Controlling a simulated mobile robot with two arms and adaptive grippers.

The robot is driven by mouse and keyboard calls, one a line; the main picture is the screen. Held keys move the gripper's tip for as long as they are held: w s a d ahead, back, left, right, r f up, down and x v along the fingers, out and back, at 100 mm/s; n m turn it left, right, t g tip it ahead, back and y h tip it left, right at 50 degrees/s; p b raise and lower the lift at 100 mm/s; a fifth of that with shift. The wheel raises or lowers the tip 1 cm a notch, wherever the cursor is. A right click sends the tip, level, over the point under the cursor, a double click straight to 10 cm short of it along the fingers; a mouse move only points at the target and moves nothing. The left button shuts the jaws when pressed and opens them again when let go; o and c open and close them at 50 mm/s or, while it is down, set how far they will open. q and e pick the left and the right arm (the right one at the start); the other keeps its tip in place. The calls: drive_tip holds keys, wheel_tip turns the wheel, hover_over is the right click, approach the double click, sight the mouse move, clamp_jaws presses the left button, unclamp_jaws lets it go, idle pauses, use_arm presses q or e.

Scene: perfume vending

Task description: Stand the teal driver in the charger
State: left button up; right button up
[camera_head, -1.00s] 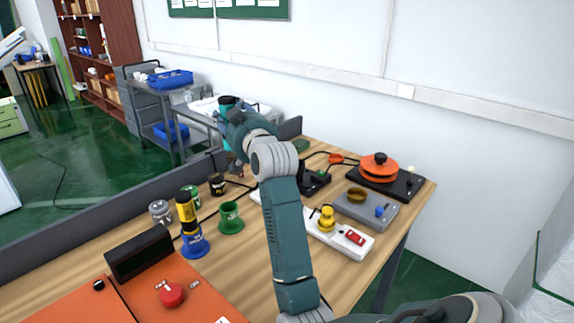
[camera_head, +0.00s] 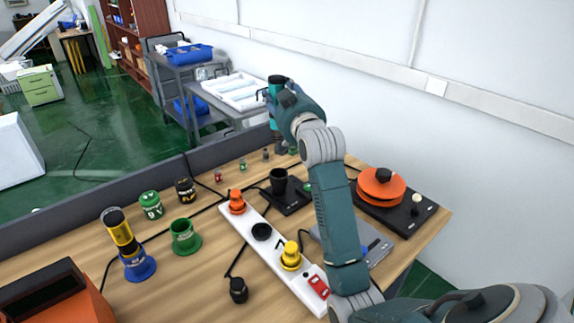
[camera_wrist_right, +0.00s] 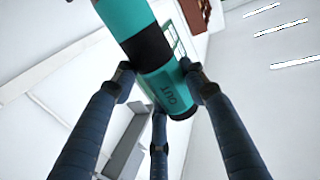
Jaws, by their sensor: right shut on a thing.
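My right gripper (camera_head: 284,100) is shut on the teal driver (camera_head: 277,84) and holds it raised above the far side of the table. A black cup on a flat black base (camera_head: 290,199), which looks like the charger, stands on the table below and nearer than the gripper. The cup looks empty. My left gripper is not in view.
A white power strip (camera_head: 270,262) with plugs runs across the table. A blue holder (camera_head: 140,268) bears a yellow-black driver; a green holder (camera_head: 185,242) looks empty. Several small jars stand behind.

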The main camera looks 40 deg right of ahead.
hover_over(281, 139)
drive_tip(key=w, duration=0.1)
drive_tip(key=f, duration=0.7)
drive_tip(key=shift+d+f, duration=0.15)
drive_tip(key=shift+d, duration=0.15)
wheel_tip(281, 139, down, 5)
drive_tip(key=shift+d+p, duration=0.1)
drive_tip(key=shift+p, duration=0.25)
drive_tip(key=shift+f, duration=0.55)
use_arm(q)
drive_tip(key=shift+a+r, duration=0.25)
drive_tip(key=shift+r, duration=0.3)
use_arm(e)
wheel_tip(281, 139, down, 4)
drive_tip(key=shift+f, duration=0.1)
